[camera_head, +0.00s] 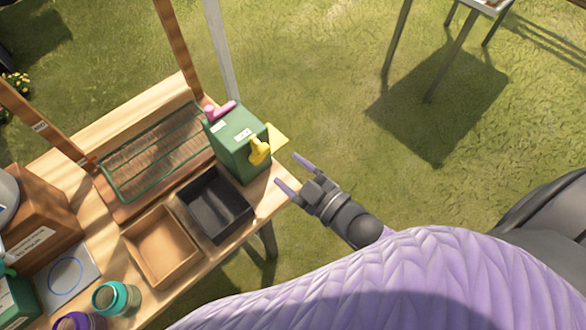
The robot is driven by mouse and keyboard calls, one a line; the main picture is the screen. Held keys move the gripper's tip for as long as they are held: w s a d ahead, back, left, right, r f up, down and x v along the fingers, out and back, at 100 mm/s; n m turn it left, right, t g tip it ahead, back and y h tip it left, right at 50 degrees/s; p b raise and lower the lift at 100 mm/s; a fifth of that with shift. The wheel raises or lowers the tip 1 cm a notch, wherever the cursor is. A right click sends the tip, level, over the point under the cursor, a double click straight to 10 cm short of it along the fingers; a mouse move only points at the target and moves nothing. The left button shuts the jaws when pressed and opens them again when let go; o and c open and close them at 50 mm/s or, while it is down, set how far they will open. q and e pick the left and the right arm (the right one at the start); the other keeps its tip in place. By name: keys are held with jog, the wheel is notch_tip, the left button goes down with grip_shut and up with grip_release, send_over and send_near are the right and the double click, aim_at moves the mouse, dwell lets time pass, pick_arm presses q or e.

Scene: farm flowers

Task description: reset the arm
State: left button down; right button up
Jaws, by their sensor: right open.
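My right gripper (291,174) is at the right corner of the wooden table, its two purple fingers spread apart with nothing between them. It is just right of a green box (232,158) that has a yellow tool or handle (259,150) on its front and a pink one (219,110) on its top. The fingertips appear apart from the box. My right arm, in a purple quilted sleeve (400,275), fills the lower right. My left gripper does not show.
The wooden table (127,124) bears a black tray (243,211), a tan wooden tray (193,262), a wire-mesh rack (150,160), a teal jar (116,297) and a brown box (40,220). Wooden posts rise at its back. Open grass (320,80) lies right of the table.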

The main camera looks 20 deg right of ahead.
jog(key=s+d+f+m+g+h+b, duration=0.2)
jog(key=s+f+g+h, duration=0.15)
jog(key=f, duration=0.75)
jog(key=s+d+f+m+g+h+b, duration=0.25)
jog(key=s+f, duration=0.25)
jog(key=f, duration=0.6)
jog(key=s+f+m+g+b, duration=0.1)
jog(key=s+f+g, duration=0.4)
jog(key=s, duration=0.5)
jog(key=s+d+f+m+g+h+b, duration=0.1)
jog(key=s+f+g, duration=0.3)
jog(key=s+f, duration=0.4)
jog(key=shift+s+m+g, duration=0.4)
jog(key=shift+s+m, duration=0.15)
jog(key=shift+s, duration=0.7)
jog(key=shift+w, duration=0.1)
